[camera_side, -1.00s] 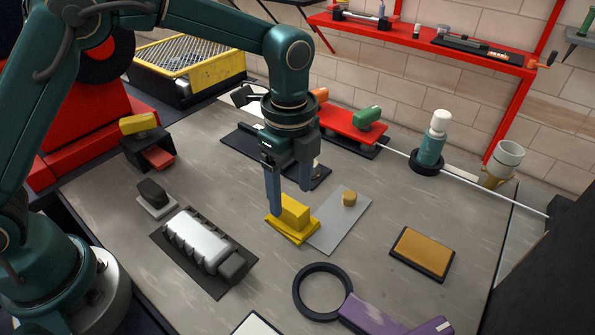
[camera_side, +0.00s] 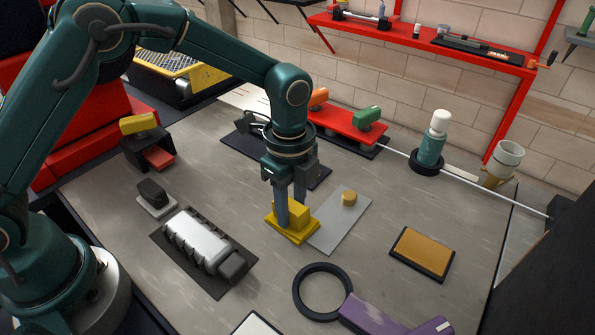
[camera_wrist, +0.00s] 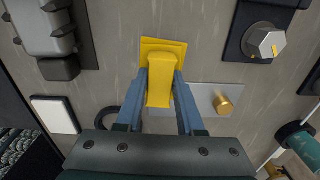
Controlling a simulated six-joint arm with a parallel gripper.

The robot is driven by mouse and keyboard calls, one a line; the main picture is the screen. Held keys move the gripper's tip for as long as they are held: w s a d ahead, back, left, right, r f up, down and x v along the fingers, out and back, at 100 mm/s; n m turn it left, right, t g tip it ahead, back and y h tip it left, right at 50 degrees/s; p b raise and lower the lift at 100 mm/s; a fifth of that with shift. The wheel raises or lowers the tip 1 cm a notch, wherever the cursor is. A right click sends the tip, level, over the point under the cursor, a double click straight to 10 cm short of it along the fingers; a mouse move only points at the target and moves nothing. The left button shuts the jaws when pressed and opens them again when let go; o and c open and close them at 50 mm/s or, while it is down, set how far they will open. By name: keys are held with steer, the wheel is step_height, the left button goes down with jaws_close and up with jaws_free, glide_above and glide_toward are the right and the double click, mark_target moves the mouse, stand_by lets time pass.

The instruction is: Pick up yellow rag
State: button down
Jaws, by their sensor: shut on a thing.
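The yellow rag (camera_side: 293,222) is a yellow block on a flat yellow base, resting on the grey table just left of a grey plate. My gripper (camera_side: 291,218) points down over it, with its two fingers against opposite sides of the block. In the wrist view, the rag (camera_wrist: 160,85) sits between the two blue-grey fingertips of my gripper (camera_wrist: 160,84), and the fingers are shut on it. The flat base still appears to lie on the table.
The grey plate (camera_side: 335,228) with a brass knob (camera_side: 349,198) touches the rag's right side. A white cylinder part (camera_side: 200,239) lies to the left. A black ring (camera_side: 322,292) with a purple handle is in front. A tan pad (camera_side: 422,251) lies to the right.

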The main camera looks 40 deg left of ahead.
steer(key=shift+r, duration=0.1)
steer(key=shift+r, duration=0.45)
steer(key=r, duration=0.2)
steer(key=a+r, duration=0.1)
steer(key=r, duration=0.1)
steer(key=shift+a, duration=0.15)
steer(key=s+a+r, duration=0.1)
steer(key=a+r, duration=0.5)
steer(key=a, duration=0.4)
steer(key=shift+a, duration=0.15)
steer(key=shift+s, duration=0.1)
steer(key=c, duration=1.3)
jaws_free()
jaws_close()
